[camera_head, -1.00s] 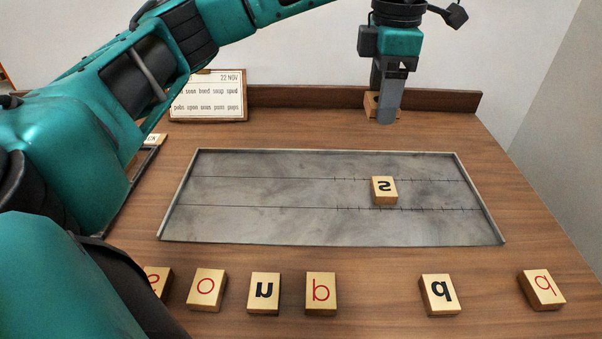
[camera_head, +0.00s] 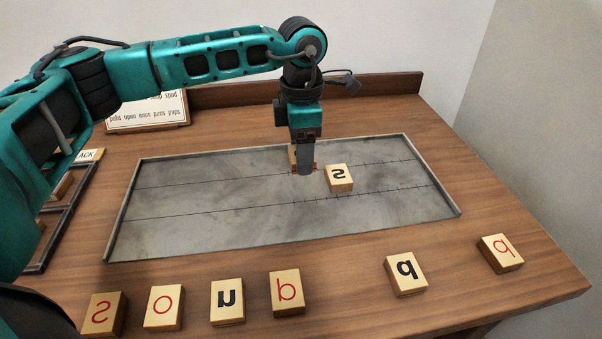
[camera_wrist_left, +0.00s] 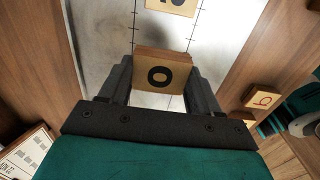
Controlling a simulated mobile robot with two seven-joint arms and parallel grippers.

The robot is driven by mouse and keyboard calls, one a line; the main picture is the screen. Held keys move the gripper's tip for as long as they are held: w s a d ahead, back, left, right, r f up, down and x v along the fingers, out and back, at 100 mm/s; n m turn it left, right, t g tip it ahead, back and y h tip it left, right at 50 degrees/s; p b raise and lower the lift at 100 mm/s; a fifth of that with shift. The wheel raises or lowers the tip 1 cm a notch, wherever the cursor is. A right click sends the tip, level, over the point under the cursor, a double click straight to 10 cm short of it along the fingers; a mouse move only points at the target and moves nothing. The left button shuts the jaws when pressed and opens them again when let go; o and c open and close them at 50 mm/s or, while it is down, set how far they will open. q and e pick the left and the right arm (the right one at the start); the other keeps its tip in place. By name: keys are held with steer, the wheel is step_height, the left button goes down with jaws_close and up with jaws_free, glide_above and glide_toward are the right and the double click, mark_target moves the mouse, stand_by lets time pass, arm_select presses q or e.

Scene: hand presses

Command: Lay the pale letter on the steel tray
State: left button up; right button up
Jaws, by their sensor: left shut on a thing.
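My left gripper (camera_head: 304,169) is shut on a pale wooden letter block (camera_head: 294,158), mostly hidden behind the fingers in the head view. In the left wrist view the held block (camera_wrist_left: 161,75) shows a black "o" between the two fingers. The gripper is over the steel tray (camera_head: 170,220), close left of a block with a black "s" (camera_head: 339,178) that lies on the tray. Whether the held block touches the tray, I cannot tell. My right gripper is not in view.
In front of the tray lie several letter blocks: red "s" (camera_head: 103,314), red "o" (camera_head: 164,307), black "u" (camera_head: 227,301), red letter (camera_head: 286,292), black letter (camera_head: 406,272), red letter (camera_head: 500,252). A word card (camera_head: 147,112) stands behind. A dark rack (camera_head: 62,225) is at left.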

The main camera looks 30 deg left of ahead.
mark_target(301, 186)
arm_select(q)
step_height(301, 186, down, 6)
steer(key=shift+r+b, duration=0.15)
steer(key=shift+b, duration=0.2)
steer(key=o, duration=1)
steer(key=shift+o, duration=0.2)
